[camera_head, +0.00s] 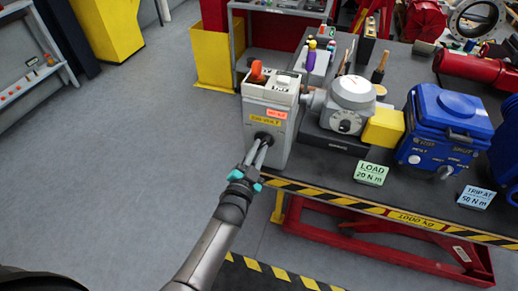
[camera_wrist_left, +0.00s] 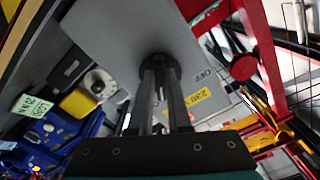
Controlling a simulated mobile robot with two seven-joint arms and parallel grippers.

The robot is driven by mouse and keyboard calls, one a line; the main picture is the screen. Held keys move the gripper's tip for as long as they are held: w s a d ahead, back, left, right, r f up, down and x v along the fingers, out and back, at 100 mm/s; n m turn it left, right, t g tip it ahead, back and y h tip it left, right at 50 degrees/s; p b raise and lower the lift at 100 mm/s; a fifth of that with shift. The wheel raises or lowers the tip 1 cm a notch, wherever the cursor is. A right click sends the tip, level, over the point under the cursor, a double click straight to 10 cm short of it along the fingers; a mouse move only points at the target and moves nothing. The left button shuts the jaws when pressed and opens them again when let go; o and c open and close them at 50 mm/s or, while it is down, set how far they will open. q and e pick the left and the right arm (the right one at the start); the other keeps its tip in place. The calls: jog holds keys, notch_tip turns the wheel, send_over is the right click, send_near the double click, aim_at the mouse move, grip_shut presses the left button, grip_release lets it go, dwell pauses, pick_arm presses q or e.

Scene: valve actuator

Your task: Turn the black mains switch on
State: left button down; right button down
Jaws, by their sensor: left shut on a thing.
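The black mains switch (camera_head: 263,136) is a round knob on the front of a light grey box (camera_head: 279,155) at the near left corner of the table. It also shows in the wrist view (camera_wrist_left: 158,61) between the fingertips, with "OFF" printed beside it. My left gripper (camera_head: 261,143) reaches up to the box front with its two long fingers close together and shut on the switch. The fingertips (camera_wrist_left: 160,70) cover part of the knob, so its exact angle is hard to tell. My right gripper is in neither view.
An orange part (camera_head: 256,70) sits on the box top. A grey actuator (camera_head: 351,95) stands right of the box, with a yellow block (camera_head: 384,127) and a blue unit (camera_head: 446,128) beyond. A green "LOAD 20 Nm" card (camera_head: 371,173) stands near the front edge. Floor at left is clear.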

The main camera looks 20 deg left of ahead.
pick_arm(q)
jog(key=shift+m, duration=1)
jog(key=c, duration=0.9)
grip_release()
jog(key=shift+o, duration=0.2)
jog(key=shift+s, duration=0.1)
jog(key=s, duration=1.5)
jog(key=shift+a+p, duration=0.3)
jog(key=shift+p, duration=0.05)
